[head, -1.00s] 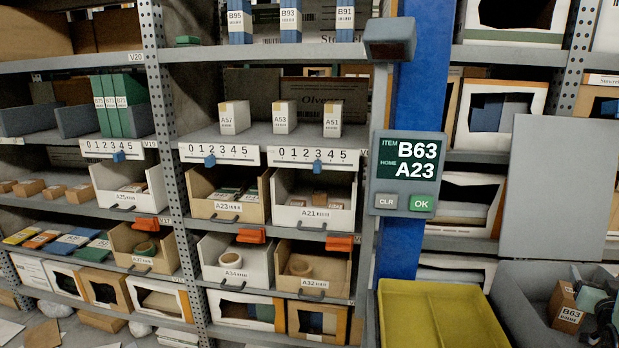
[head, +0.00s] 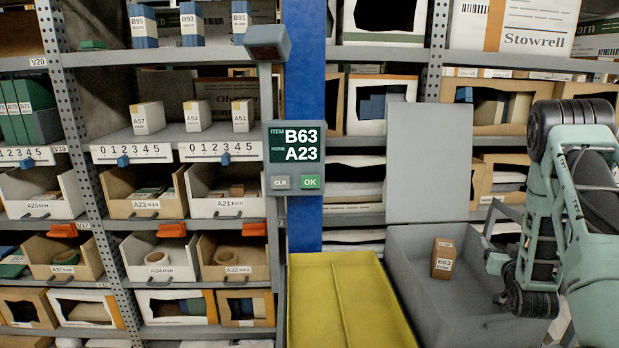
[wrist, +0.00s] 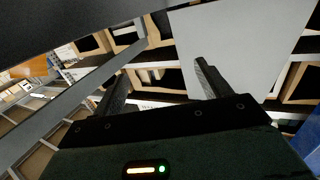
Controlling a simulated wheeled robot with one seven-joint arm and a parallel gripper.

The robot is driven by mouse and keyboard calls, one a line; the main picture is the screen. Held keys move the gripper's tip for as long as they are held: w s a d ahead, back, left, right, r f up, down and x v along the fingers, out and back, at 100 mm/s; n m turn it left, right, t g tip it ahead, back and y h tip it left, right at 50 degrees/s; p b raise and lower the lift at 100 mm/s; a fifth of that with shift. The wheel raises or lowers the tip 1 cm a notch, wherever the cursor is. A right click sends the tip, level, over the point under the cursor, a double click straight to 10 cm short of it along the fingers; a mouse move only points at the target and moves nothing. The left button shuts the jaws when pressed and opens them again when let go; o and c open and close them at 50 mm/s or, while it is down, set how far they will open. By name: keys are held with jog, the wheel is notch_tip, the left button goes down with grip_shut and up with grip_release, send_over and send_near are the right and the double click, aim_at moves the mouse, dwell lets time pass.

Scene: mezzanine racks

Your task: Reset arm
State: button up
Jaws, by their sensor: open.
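My gripper (wrist: 158,88) is open in the wrist view. Its two fingers stand apart with nothing between them, and shelving and a pale panel show beyond. In the head view my arm is folded at the right, and I cannot make out the fingertips there. A brown box labelled B63 (head: 443,259) stands upright in the grey bin (head: 405,290), apart from the arm. The display (head: 294,145) reads ITEM B63 and HOME A23, with CLR and OK buttons below. The bin labelled A23 (head: 148,205) sits on the rack at the left.
A yellow two-part tray (head: 338,300) lies left of the grey bin. A grey panel (head: 428,160) stands upright behind the bin. A blue post (head: 303,60) rises behind the display. Racks with several bins and cartons (head: 500,25) fill the background.

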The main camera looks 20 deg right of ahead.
jog(key=w+a+r+n+g+y+b, duration=0.1)
jog(key=w+a+n+y, duration=0.15)
jog(key=w+a, duration=0.55)
jog(key=w+a+n+y, duration=0.1)
jog(key=w+a+y, duration=0.25)
jog(key=a, duration=0.75)
jog(key=s+a+r+n+g+y, duration=0.1)
jog(key=a+g+y, duration=0.1)
jog(key=a, duration=0.7)
jog(key=s+a+r+n+g+y, duration=0.1)
jog(key=a+n+y, duration=0.15)
jog(key=a, duration=0.65)
jog(key=s+a+r+n+g+y+b, duration=0.1)
jog(key=s+a+n+g, duration=0.1)
jog(key=s+a, duration=0.4)
jog(key=s+a+n+g+y+b, duration=0.1)
jog(key=s+a+g+y, duration=0.1)
jog(key=s+a, duration=0.5)
jog(key=s+a+r+n+g+h, duration=0.1)
jog(key=s+a, duration=0.3)
jog(key=s, duration=0.5)
jog(key=s+a+r+n+g+h, duration=0.1)
jog(key=s+a+n+g, duration=0.3)
jog(key=s, duration=0.5)
jog(key=shift+r+g, duration=0.3)
jog(key=shift+r, duration=0.1)
